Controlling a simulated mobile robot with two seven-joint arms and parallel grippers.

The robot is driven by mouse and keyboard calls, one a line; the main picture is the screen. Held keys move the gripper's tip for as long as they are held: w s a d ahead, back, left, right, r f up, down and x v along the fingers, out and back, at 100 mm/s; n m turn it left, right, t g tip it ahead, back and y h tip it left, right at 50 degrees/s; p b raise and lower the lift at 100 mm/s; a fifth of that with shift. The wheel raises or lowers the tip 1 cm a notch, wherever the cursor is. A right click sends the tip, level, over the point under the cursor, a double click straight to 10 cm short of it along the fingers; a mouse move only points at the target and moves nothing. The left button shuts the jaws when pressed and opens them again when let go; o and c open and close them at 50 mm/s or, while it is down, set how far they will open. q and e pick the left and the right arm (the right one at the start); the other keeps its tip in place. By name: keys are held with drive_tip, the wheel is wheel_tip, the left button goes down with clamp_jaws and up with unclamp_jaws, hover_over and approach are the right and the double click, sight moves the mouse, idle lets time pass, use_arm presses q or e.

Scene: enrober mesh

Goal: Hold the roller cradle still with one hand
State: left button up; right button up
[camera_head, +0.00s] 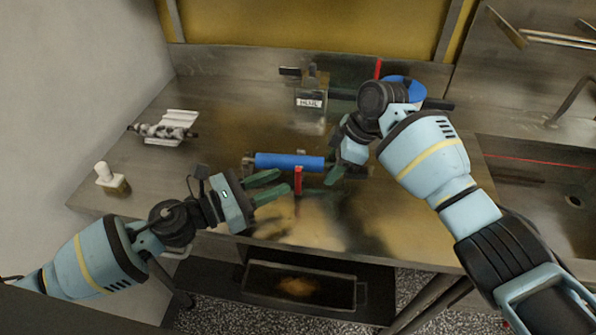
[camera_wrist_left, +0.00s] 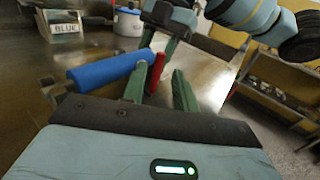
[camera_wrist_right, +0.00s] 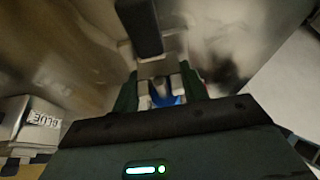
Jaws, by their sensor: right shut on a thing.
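The roller cradle lies mid-bench with a blue roller (camera_head: 290,161) across it; the roller also shows in the left wrist view (camera_wrist_left: 108,70). Its left end bracket (camera_head: 248,162) is visible; its right end is largely hidden by my right gripper (camera_head: 338,162). My right gripper is shut at that end, on a grey block (camera_wrist_right: 158,68) with a dark upright part, seems part of the cradle. A red strip (camera_head: 298,180) stands in front of the roller. My left gripper (camera_head: 272,187) is open and empty, in front and left of the roller, its fingers pointing toward the red strip.
A box labelled BLUE (camera_head: 311,97) stands behind the cradle, a blue-topped pot (camera_head: 418,88) behind my right arm. A grey spiral part (camera_head: 165,128) and a white bottle (camera_head: 107,177) are at left. A sink (camera_head: 555,195) is at right. A dark tray (camera_head: 300,297) lies below.

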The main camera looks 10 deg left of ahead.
sight(298, 192)
use_arm(q)
drive_tip(key=shift+x, duration=3.05)
clamp_jaws()
